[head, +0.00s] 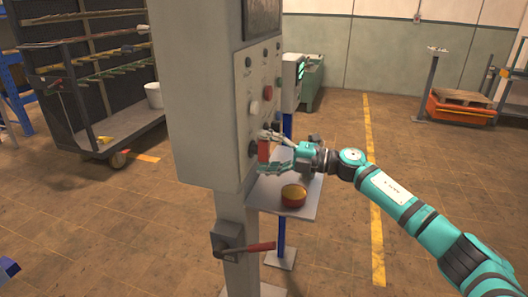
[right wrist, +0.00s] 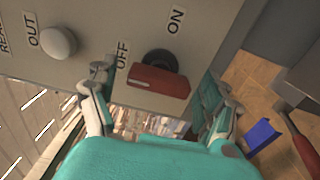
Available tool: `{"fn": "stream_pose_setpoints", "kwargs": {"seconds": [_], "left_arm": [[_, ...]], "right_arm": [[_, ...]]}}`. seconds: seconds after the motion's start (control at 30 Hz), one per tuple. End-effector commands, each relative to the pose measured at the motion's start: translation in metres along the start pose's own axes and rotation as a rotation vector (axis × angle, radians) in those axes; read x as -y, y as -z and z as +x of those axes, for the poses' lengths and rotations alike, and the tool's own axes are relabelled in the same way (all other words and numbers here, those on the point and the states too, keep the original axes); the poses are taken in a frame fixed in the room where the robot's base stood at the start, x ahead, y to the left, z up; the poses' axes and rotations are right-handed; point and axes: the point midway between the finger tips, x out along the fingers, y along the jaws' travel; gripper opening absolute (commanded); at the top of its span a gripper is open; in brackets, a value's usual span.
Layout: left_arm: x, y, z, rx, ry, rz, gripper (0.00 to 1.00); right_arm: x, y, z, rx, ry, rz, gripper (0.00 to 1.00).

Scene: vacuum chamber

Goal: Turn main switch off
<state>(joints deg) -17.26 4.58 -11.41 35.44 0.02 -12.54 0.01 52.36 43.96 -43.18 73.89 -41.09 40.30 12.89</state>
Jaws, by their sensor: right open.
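The main switch is a red handle (head: 264,150) on a dark round base, low on the side face of the grey control cabinet (head: 205,110). In the right wrist view the red handle (right wrist: 158,82) lies below the labels "OFF" (right wrist: 122,54) and "ON" (right wrist: 176,21). My right gripper (head: 272,152) is open at the switch. In the right wrist view its fingers stand on either side of the handle, apart from each other; I cannot tell whether either touches it. My left gripper is not in view.
A white knob (right wrist: 58,42) marked "OUT" sits near the switch, with more buttons above. Below are a grey box (head: 227,237) with a red lever (head: 261,246) on the post and a small table with an orange-brown bowl (head: 293,195). A cart (head: 100,125) stands left.

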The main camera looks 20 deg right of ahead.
Motion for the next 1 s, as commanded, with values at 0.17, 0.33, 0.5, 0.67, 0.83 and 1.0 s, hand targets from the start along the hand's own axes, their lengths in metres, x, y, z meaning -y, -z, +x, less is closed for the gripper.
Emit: {"fn": "stream_pose_setpoints", "kwargs": {"seconds": [0.17,0.33,0.5,0.67,0.83,1.0], "left_arm": [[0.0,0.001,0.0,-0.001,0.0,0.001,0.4],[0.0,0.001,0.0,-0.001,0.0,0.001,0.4],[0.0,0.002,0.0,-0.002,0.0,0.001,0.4],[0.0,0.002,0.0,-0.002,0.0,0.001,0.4],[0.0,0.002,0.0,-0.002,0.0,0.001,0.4],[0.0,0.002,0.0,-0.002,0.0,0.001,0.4]], "right_arm": [[0.002,-0.001,-0.033,0.004,0.005,0.0,0.83],[0.002,0.0,-0.07,0.003,0.005,0.0,0.83],[0.002,0.0,-0.099,0.002,0.005,0.0,0.83],[0.002,0.0,-0.112,0.0,0.003,-0.001,0.83],[0.001,0.0,-0.115,0.0,0.002,-0.002,0.83],[0.001,0.0,-0.114,0.0,0.002,-0.001,0.83]]}}
